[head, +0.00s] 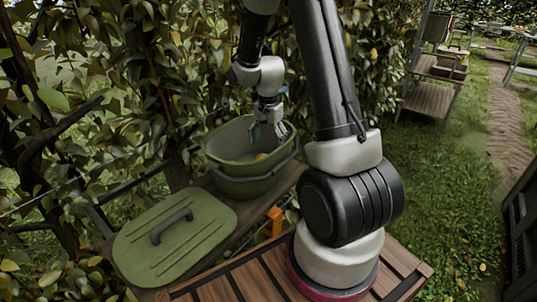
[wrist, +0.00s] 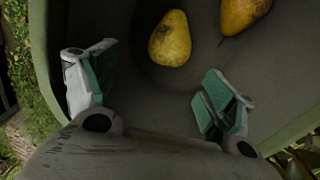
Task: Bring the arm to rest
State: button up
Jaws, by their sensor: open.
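My gripper (head: 268,128) points down into the mouth of a green bucket (head: 246,186) in the head view. In the wrist view my gripper (wrist: 158,92) shows its two green-padded fingers spread wide with nothing between them. Two yellow pears lie in the bucket beyond the fingertips: one pear (wrist: 170,39) near the middle and another pear (wrist: 245,12) at the upper right, cut by the picture edge. Neither pear touches the fingers in that view. In the head view only a bit of yellow shows inside the bucket.
A green lid (head: 172,236) with a dark handle lies on the bench left of the bucket. Dense leafy branches (head: 110,80) stand close behind the bucket and arm. A wooden shelf rack (head: 432,90) stands at the upper right. Grass (head: 440,180) lies open to the right.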

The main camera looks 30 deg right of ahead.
jog(key=s+a+r+n+t, duration=0.1)
jog(key=s+a+r+n, duration=0.3)
jog(key=r, duration=0.6)
jog(key=s+d+r+n+t, duration=0.1)
jog(key=s+r+n, duration=0.1)
jog(key=s+r, duration=0.55)
jog(key=s+a+r+n+t, duration=0.2)
jog(key=s+r+n, duration=0.4)
jog(key=s, duration=0.6)
jog(key=shift+s+a+r, duration=0.2)
jog(key=shift+s+r, duration=0.05)
jog(key=shift+r, duration=0.2)
